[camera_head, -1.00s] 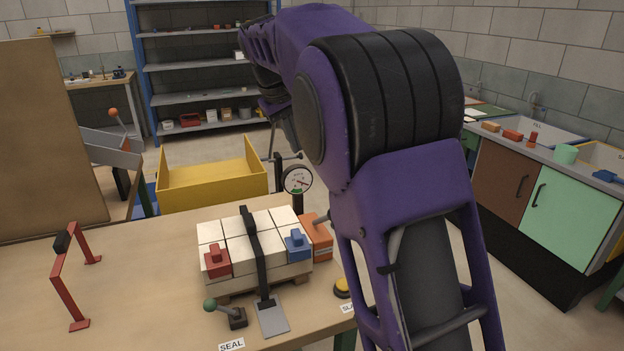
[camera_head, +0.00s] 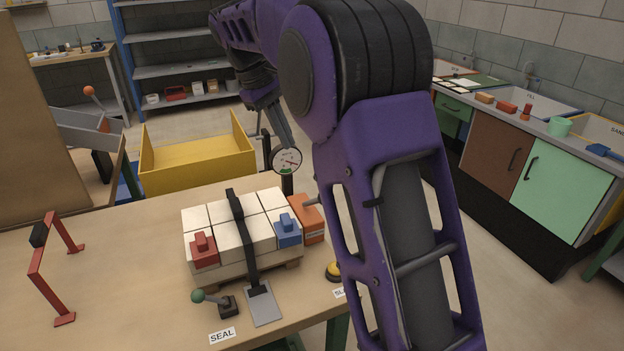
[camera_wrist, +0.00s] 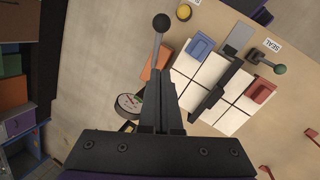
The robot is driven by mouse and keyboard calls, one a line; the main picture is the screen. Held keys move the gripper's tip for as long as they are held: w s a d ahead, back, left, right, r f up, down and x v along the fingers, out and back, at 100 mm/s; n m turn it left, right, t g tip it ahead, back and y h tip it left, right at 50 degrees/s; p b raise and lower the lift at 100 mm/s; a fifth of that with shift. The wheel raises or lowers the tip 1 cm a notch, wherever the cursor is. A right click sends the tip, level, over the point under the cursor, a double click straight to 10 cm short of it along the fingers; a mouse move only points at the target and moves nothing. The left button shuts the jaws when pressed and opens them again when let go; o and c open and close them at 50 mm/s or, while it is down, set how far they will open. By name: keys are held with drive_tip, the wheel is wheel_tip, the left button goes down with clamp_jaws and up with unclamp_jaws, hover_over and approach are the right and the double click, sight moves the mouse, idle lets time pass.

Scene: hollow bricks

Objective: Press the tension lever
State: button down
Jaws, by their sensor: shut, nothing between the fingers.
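The tension lever shows in the wrist view as a grey rod (camera_wrist: 157,48) with a dark ball end, rising from beside the orange box (camera_wrist: 149,76). In the head view only a short grey stub of the lever (camera_head: 311,202) shows at the orange box (camera_head: 308,222); my arm hides the rest. My gripper (camera_wrist: 157,74) is shut and empty. In the wrist view its tips overlap the lower end of the rod; I cannot tell whether they touch. In the head view my gripper (camera_head: 287,143) is above the round gauge (camera_head: 286,160).
White bricks (camera_head: 228,240) sit strapped on a pallet, with red and blue blocks on top. A green-knobbed seal lever (camera_head: 213,302), a yellow button (camera_head: 333,271) and a red frame (camera_head: 55,275) stand on the table. A yellow bin (camera_head: 197,172) is behind it.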

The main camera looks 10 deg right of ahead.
drive_tip(key=b, duration=0.1)
approach(315, 201)
drive_tip(key=shift+s+d+f, duration=0.85)
drive_tip(key=shift+s+d, duration=0.15)
drive_tip(key=shift+d, duration=0.1)
drive_tip(key=shift+f+b, duration=0.1)
drive_tip(key=shift+b, duration=0.3)
